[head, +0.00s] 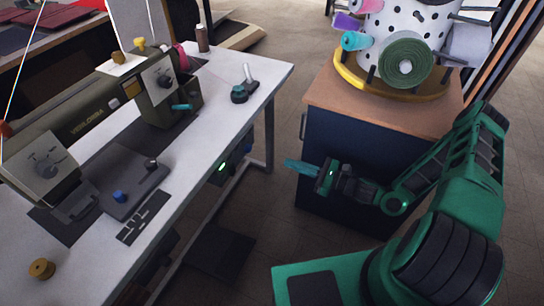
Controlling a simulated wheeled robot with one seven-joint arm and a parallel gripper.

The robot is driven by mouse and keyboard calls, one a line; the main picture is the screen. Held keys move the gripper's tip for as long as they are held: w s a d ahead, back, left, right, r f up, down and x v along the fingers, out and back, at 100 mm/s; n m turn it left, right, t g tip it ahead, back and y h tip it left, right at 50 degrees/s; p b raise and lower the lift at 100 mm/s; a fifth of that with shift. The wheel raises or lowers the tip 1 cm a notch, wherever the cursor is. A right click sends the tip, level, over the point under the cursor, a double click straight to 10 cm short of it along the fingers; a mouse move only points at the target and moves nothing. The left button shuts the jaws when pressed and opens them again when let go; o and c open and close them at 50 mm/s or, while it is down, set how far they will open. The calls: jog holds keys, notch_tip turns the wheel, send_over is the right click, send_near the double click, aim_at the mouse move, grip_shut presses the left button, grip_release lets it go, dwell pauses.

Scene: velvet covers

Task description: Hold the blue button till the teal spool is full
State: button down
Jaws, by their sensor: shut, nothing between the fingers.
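A small blue button or knob (119,196) stands on a dark grey plate on the white sewing table, in front of the olive sewing machine (75,125). A dark teal round piece (239,95) sits near the table's far right corner, beside a small lever. A brighter teal spool (354,41) is on the white dotted drum at upper right. I cannot tell which one is the task's spool, nor how full either is. My gripper (291,164) is shut and empty, pointing left, right of the table and in front of the dark cabinet. It is well away from the blue button.
The white table edge (215,139) lies left of my gripper. A dark cabinet with a wooden top (320,92) bears the drum and its spools. A black knob (150,164) is near the blue one. A tan spool (41,268) stands at the front left.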

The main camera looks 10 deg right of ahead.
aim_at(251, 148)
jog(key=x, duration=1.3)
jog(key=shift+a, duration=0.2)
jog(key=shift+w, duration=0.2)
jog(key=shift+x, duration=0.85)
jog(key=shift+w+r, duration=0.1)
jog(key=shift+a, duration=0.3)
dwell(5.0)
